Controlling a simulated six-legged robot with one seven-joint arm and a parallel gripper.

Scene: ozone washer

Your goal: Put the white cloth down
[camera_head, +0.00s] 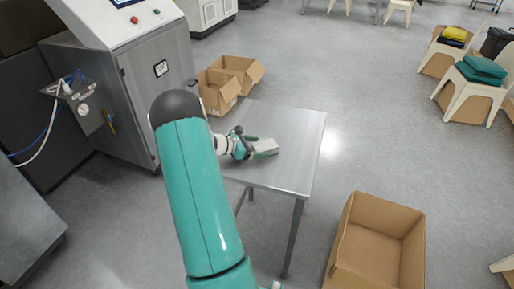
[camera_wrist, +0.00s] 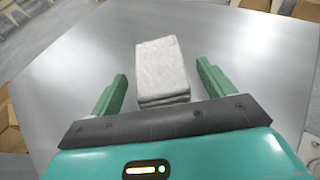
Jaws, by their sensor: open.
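The white cloth (camera_wrist: 162,68) is a folded, layered stack lying on the metal table (camera_wrist: 70,75) in the wrist view. My gripper (camera_wrist: 162,82) is open, with one green finger on each side of the cloth and a visible gap on both sides. In the head view the cloth (camera_head: 264,145) lies near the middle of the table (camera_head: 290,175), looking light grey. My gripper (camera_head: 262,150) is low over the tabletop beside it and partly covers it. My teal arm hides the table's left part.
An open, empty cardboard box (camera_head: 375,245) stands on the floor right of the table. Smaller open boxes (camera_head: 222,88) sit behind it. A metal machine (camera_head: 145,85) stands at left. Chairs with folded green cloths (camera_head: 482,70) are at the far right. The tabletop around the cloth is clear.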

